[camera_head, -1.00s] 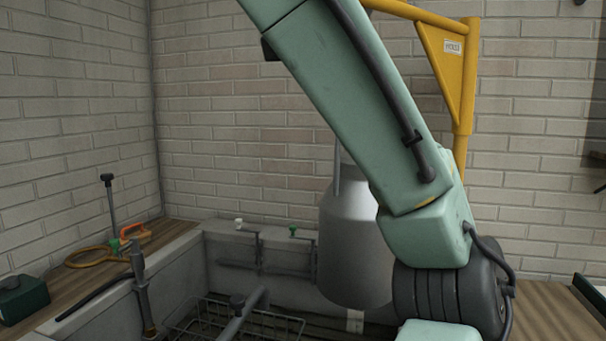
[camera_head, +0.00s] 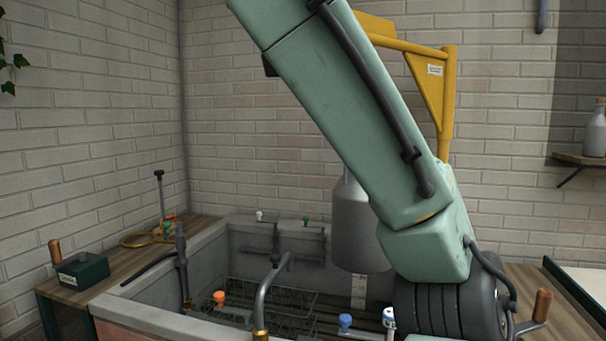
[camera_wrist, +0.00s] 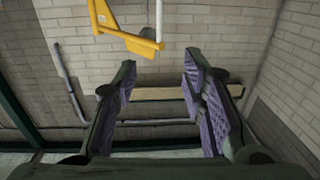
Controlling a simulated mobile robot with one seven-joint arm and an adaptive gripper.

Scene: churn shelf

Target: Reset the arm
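My gripper (camera_wrist: 160,88) shows in the wrist view with its two purple-padded fingers spread apart. Nothing is between the fingers; a brick wall and a pale ledge show behind them. In the head view my green arm crosses the middle, and the gripper itself is outside that picture. A metal milk churn (camera_head: 357,225) hangs or stands behind my arm, partly hidden by it, above the right end of the sink.
A stone sink (camera_head: 165,312) with a wire rack (camera_head: 285,298) and a curved tap (camera_head: 268,285) fills the lower middle. A dark green box (camera_head: 83,270) sits on the left counter. A bottle (camera_head: 595,132) stands on a right shelf.

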